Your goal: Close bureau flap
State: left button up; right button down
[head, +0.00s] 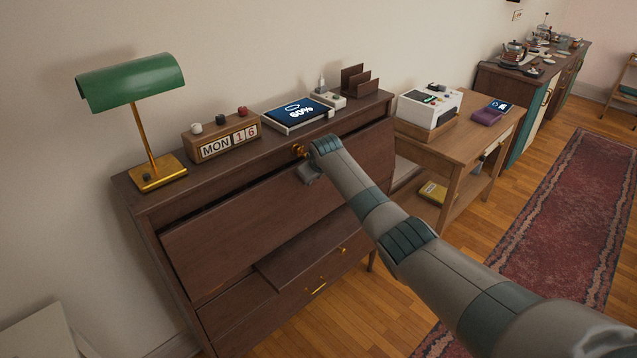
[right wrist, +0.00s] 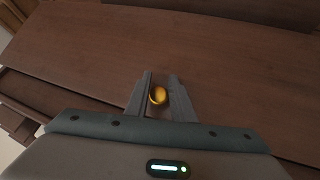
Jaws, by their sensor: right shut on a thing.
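The dark wooden bureau (head: 150,205) stands against the wall in the head view. Its flap (head: 235,225) is raised and nearly upright, with a dark gap along its top edge, so it stands slightly out from the bureau. The flap's wood also fills much of the right wrist view (right wrist: 230,60). My right gripper (head: 304,160) is at the flap's upper part, and its arm hides part of the flap. In the right wrist view its two fingers (right wrist: 159,97) are shut on a round brass knob (right wrist: 158,94). My left gripper is not in view.
On the bureau top stand a green lamp (head: 130,82), a calendar block (head: 222,140), a tablet (head: 298,113) and a wooden rack (head: 358,82). A side table (head: 460,145) with a white machine (head: 430,103) stands close on the right. Drawers with brass pulls (head: 317,288) lie below the flap.

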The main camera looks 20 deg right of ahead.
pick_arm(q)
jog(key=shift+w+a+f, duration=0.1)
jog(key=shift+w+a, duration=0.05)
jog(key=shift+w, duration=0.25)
pick_arm(e)
jog(key=shift+w+a+r, duration=0.15)
jog(key=shift+w+r, duration=0.15)
jog(key=shift+w, duration=0.25)
jog(key=shift+w+a+r, duration=0.15)
jog(key=shift+w+r, duration=0.15)
jog(key=shift+w, duration=0.25)
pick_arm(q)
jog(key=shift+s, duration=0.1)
pick_arm(e)
jog(key=shift+d, duration=0.1)
jog(key=c, duration=1.5)
grip_release()
jog(key=shift+s, duration=0.35)
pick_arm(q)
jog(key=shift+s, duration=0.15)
pick_arm(e)
jog(key=shift+f, duration=0.1)
jog(key=shift+f, duration=0.15)
